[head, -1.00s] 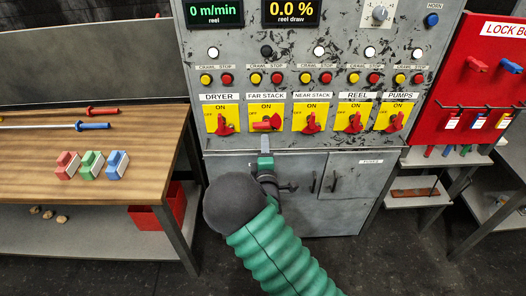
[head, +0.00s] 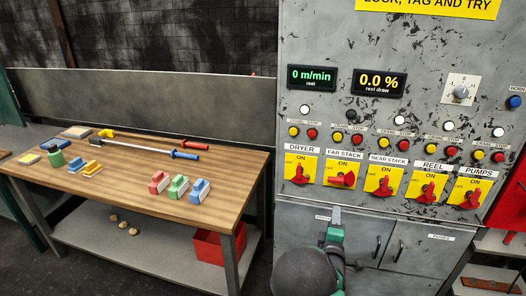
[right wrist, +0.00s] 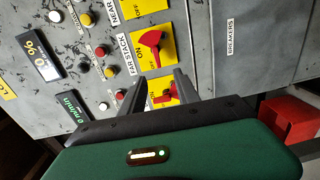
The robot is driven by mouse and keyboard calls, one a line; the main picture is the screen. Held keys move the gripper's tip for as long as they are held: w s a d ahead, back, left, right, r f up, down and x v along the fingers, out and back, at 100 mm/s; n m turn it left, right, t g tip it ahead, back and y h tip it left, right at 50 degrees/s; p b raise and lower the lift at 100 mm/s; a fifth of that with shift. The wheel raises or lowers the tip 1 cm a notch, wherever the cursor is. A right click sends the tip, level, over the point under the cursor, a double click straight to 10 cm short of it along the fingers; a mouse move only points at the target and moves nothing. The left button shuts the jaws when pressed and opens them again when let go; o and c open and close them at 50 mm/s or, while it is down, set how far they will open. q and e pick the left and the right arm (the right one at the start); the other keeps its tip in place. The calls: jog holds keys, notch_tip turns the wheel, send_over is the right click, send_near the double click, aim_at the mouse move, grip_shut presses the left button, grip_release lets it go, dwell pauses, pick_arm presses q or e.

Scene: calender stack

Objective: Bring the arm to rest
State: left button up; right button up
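My right gripper (head: 336,212) is at the lower middle of the head view, in front of the grey cabinet below the FAR STACK switch (head: 343,180). In the right wrist view its two dark fingers (right wrist: 167,82) stand apart with no held object between them; a red switch handle shows behind them. My right arm (head: 306,272) enters from the bottom edge. The FAR STACK handle lies near horizontal, while the other red handles are tilted more upward. My left gripper is not in view.
The grey control panel (head: 420,110) stands close in front. A wooden bench (head: 120,185) at left bears red, green and blue blocks (head: 180,187) and long-handled tools. A red bin (head: 215,250) sits on its lower shelf. A red board is at the right edge.

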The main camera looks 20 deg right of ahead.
jog(key=s+a+f+m+g+y, duration=0.5)
jog(key=s+a+f+m+g, duration=0.15)
jog(key=s+a+m, duration=0.35)
jog(key=s+a+m+g+y, duration=0.1)
jog(key=s+a+g+y, duration=0.1)
jog(key=s+a, duration=0.3)
jog(key=s+a+g+y, duration=0.2)
jog(key=s+a+g, duration=0.2)
jog(key=s, duration=0.9)
jog(key=shift+s+a+f+m, duration=0.3)
jog(key=shift+s+a+m, duration=0.1)
jog(key=shift+a, duration=0.85)
jog(key=shift+d, duration=0.2)
